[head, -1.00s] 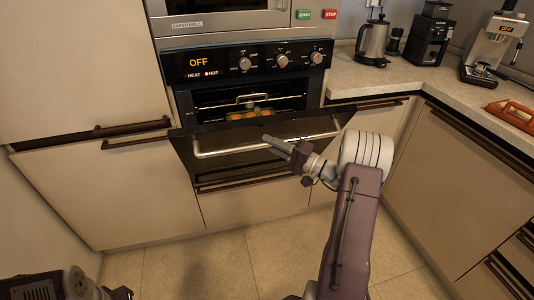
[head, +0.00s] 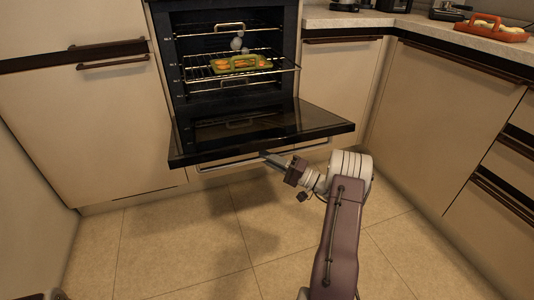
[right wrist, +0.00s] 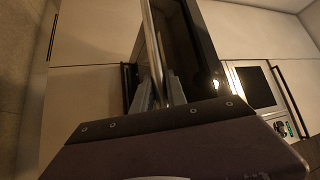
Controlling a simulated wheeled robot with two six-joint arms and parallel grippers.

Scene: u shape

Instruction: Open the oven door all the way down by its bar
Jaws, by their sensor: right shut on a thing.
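The oven door (head: 262,130) is swung far down, close to level, with its dark inner glass facing up. Its metal bar (head: 228,163) shows just below the door's front edge. My right gripper (head: 268,156) is at the middle of the bar, with the fingertips partly hidden by the door edge. In the right wrist view the bar (right wrist: 154,45) runs between the two fingers (right wrist: 160,92), which are shut on it. The dark door (right wrist: 188,45) lies beside the bar there.
Inside the open oven, a green dish (head: 240,64) of food stands on a wire rack (head: 195,72). Cabinets with dark handles flank the oven. The tiled floor (head: 190,240) before it is clear. A red tray (head: 490,32) sits on the right counter.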

